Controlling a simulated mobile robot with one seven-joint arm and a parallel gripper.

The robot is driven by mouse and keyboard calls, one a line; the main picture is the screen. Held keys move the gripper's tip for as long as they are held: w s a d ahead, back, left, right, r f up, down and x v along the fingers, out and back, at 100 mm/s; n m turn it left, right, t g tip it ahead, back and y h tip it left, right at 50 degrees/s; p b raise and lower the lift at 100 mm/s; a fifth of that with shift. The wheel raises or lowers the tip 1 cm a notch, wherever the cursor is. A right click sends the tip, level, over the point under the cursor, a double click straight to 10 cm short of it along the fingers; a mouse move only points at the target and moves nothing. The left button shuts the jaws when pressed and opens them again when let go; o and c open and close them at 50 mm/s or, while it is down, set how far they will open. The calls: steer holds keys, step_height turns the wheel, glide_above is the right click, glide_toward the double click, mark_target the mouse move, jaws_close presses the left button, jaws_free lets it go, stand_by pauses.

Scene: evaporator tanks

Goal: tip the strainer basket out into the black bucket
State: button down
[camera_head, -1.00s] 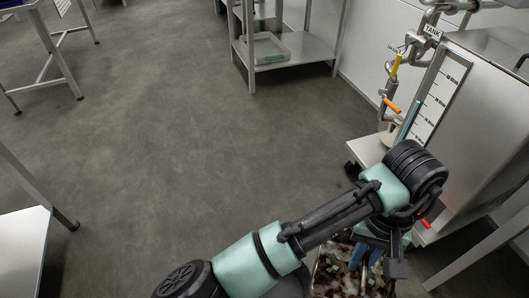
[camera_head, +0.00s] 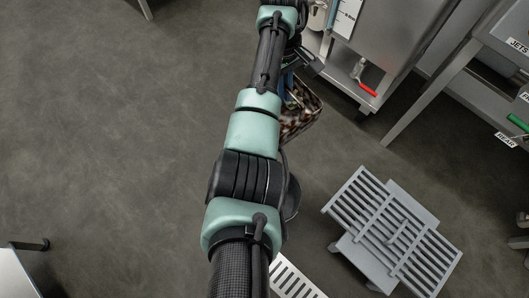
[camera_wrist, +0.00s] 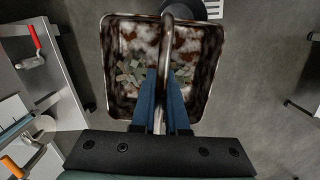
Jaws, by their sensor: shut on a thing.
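The strainer basket (camera_wrist: 108,60) is a dark-rimmed rectangular pan with a metal bar handle, holding brown and white residue and several greenish flat scraps. My gripper (camera_wrist: 163,78), with blue fingers, is shut on the bar handle, and the basket hangs beyond the fingers, its open top facing the wrist camera. In the head view the basket (camera_head: 303,118) shows beside my forearm, partly hidden by it. A dark rounded shape (camera_head: 292,200) shows beside my arm; I cannot tell whether it is the black bucket or part of me. No other bucket is clear.
A steel tank (camera_head: 385,40) with a red-handled valve (camera_head: 369,88) stands at the upper right. A grey slatted step (camera_head: 390,230) stands at the lower right, with a white slotted panel (camera_head: 297,282) near my arm. A steel bench (camera_head: 490,50) is at the right edge. The left floor is open.

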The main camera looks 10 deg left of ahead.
steer(key=shift+n, duration=0.7)
steer(key=s+f, duration=0.1)
steer(key=f, duration=0.1)
steer(key=s+a+f, duration=0.1)
steer(key=f, duration=0.1)
steer(key=s+f+p, duration=0.1)
steer(key=f, duration=0.2)
steer(key=shift+a, duration=0.2)
steer(key=s+d+f+t+y+b, duration=0.1)
steer(key=s+f+t+y+b, duration=0.4)
steer(key=b, duration=0.9)
steer(key=s+d+f+t+y+b, duration=0.1)
steer(key=s+f+t+y+b, duration=0.3)
steer(key=f+t+y+b, duration=0.4)
steer(key=f+y+b, duration=0.1)
steer(key=y+b, duration=0.3)
steer(key=b, duration=0.1)
steer(key=shift+s+n+y+b, duration=0.3)
steer(key=shift+s+n+b, duration=0.05)
steer(key=shift+n, duration=0.05)
steer(key=t+y+b, duration=0.1)
steer(key=b, duration=0.3)
steer(key=t+y+b, duration=0.1)
steer(key=b, duration=0.3)
steer(key=shift+f+y, duration=0.4)
